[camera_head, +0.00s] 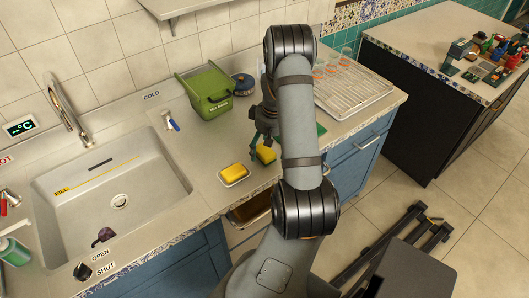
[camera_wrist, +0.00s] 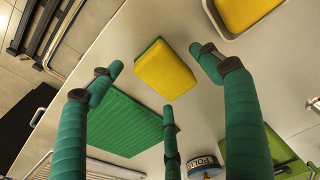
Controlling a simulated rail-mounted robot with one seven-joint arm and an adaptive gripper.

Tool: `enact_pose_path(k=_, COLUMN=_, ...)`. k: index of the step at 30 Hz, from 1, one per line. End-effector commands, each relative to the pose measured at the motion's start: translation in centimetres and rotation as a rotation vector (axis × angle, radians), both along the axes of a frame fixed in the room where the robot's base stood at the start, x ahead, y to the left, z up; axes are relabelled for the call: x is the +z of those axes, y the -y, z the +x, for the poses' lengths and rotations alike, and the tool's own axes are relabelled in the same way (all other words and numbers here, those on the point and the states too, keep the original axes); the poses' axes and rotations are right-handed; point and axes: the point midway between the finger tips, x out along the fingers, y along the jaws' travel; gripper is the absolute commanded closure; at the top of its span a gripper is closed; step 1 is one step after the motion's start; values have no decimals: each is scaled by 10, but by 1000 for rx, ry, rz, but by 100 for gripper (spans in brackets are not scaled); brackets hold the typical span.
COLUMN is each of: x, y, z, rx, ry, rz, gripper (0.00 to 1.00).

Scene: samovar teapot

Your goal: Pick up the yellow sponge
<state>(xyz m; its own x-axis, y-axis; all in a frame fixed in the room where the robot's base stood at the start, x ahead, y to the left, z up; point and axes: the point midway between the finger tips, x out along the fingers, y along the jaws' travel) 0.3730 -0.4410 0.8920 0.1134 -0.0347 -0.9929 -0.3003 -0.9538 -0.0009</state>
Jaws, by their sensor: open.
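A yellow sponge (camera_head: 266,154) with a green underside lies on the grey counter, partly behind my gripper (camera_head: 261,138) in the head view. In the wrist view this sponge (camera_wrist: 165,72) lies below and between my spread green fingers (camera_wrist: 157,66). My gripper is open and empty above it; I cannot tell the exact height. A second yellow block (camera_head: 234,172), also sponge-like, sits in a white dish (camera_head: 246,178) to the left in the head view. In the wrist view that yellow block (camera_wrist: 245,12) is cut off at the top edge.
A green ridged mat (camera_wrist: 120,125) lies beside the loose sponge. A green box (camera_head: 207,92) and a dark blue round tin (camera_head: 243,84) stand towards the wall. A drying rack (camera_head: 350,88) is right, the sink (camera_head: 110,200) left. The counter's front edge is close.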

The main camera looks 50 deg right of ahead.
Motion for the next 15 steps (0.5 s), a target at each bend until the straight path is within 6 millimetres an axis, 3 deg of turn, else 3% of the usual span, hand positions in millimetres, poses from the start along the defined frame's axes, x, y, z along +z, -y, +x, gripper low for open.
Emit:
enact_pose_path(k=6, x=0, y=0, z=0, rx=1, ry=1, rz=-1, gripper=23)
enact_pose_path(k=15, x=0, y=0, z=1, rx=1, ry=1, rz=-1, gripper=41)
